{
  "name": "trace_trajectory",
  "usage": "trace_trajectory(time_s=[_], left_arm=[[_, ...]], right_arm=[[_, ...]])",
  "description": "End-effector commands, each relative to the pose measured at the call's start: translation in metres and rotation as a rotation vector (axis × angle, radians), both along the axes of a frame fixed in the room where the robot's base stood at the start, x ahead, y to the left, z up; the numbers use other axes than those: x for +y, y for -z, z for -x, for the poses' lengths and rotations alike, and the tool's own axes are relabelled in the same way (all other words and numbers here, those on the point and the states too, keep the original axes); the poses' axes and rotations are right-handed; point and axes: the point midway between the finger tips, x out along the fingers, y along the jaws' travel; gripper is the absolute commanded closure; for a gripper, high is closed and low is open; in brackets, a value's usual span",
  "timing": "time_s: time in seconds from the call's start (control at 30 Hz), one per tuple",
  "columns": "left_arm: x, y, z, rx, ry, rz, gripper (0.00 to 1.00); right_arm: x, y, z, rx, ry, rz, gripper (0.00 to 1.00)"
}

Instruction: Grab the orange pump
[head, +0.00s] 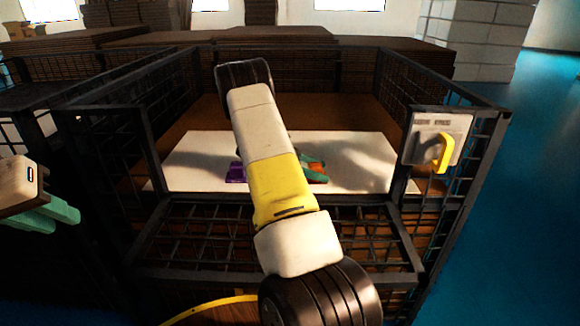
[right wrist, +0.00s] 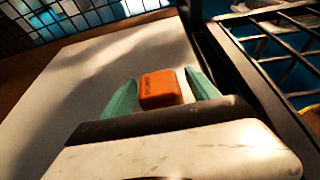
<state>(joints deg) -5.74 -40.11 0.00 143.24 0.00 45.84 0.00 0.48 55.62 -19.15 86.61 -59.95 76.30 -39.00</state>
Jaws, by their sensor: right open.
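The orange pump (right wrist: 160,88), a small block with dark lettering, shows between the two teal fingers of my right gripper (right wrist: 161,77) in the right wrist view. Gaps show on both sides of it, so the fingers are open around or just above it; I cannot tell its exact depth between them. In the head view, only a bit of orange (head: 319,179) shows beside the teal fingers, with my right arm covering much of the area. My left gripper (head: 48,212), with teal fingers, is at the left edge, away from the pump; its opening is unclear.
A white board (head: 190,160) lies inside a black wire-mesh cage (head: 400,228). A purple object (head: 236,172) lies on the board left of my right arm. A grey box with a yellow handle (head: 440,150) is mounted on the right post. The cage's bars stand close to the board.

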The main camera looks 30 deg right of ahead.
Motion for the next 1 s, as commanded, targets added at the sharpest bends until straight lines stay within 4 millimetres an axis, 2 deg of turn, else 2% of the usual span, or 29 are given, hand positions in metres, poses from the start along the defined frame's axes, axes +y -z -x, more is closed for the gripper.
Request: trace_trajectory(time_s=[0.1, 0.33, 0.67, 0.7, 1.0], left_arm=[[0.0, 0.0, 0.0, 0.0, 0.0, 0.0, 0.75], [0.0, 0.0001, -0.0001, 0.0, 0.0, 0.0, 0.75], [0.0, 0.0, 0.0, 0.0, 0.0, 0.0, 0.75], [0.0, 0.0, 0.0, 0.0, 0.0, 0.0, 0.75], [0.0, 0.0, 0.0, 0.0, 0.0, 0.0, 0.75]], right_arm=[[-0.0121, 0.0056, 0.0061, 0.001, 0.0, 0.0, 0.31], [-0.0136, 0.0061, 0.0065, 0.0, -0.001, 0.0, 0.33], [-0.0134, 0.006, 0.0063, 0.0, -0.001, 0.0, 0.98], [-0.0133, 0.006, 0.0063, -0.001, -0.001, -0.001, 1.0], [-0.0136, 0.0048, 0.0061, -0.001, -0.001, 0.001, 1.0]])
